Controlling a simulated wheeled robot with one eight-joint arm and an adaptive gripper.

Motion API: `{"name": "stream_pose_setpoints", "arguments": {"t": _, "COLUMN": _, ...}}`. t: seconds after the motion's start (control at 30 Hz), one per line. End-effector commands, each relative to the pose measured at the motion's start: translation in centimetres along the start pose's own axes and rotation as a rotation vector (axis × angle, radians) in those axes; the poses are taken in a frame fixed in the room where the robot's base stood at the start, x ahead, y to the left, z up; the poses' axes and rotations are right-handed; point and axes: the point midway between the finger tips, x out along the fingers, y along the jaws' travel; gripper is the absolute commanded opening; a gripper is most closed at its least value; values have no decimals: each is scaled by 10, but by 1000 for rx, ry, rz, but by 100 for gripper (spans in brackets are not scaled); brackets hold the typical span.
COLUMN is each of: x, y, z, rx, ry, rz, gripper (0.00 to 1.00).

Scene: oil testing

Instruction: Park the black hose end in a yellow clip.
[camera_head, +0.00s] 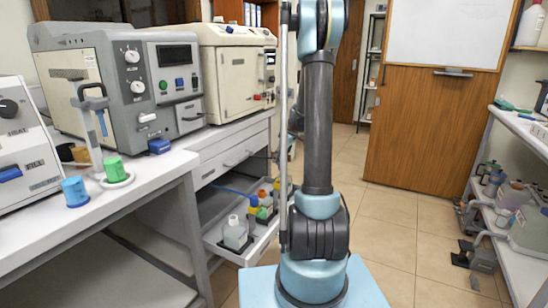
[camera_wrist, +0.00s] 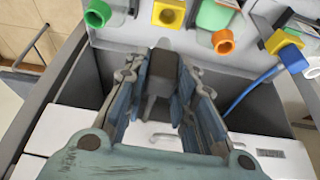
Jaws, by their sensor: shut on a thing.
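In the wrist view, my gripper (camera_wrist: 163,66) points at a light panel. Its two fingers stand on either side of a dark grey-black piece, the black hose end (camera_wrist: 163,78), and are shut on it. A yellow clip (camera_wrist: 169,12) sits on the panel just beyond the fingertips, with a gap between it and the held piece. A second yellow clip (camera_wrist: 279,41) is to the right, with a blue end (camera_wrist: 293,57) at it. In the head view, my gripper cannot be made out.
An orange-ended fitting (camera_wrist: 222,42) and a green one (camera_wrist: 98,13) flank the near yellow clip. A blue hose (camera_wrist: 248,92) runs down at the right. In the head view, an open drawer (camera_head: 236,257) holds bottles, beside a bench (camera_head: 50,232) with instruments.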

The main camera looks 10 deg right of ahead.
Motion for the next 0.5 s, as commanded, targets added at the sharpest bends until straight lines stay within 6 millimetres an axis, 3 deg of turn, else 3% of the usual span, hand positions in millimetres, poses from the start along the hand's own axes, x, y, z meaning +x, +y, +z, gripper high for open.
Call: {"name": "stream_pose_setpoints", "arguments": {"t": 0.5, "x": 32, "y": -13, "z": -5, "rx": -42, "ry": -1, "rz": -17, "gripper": 2}}
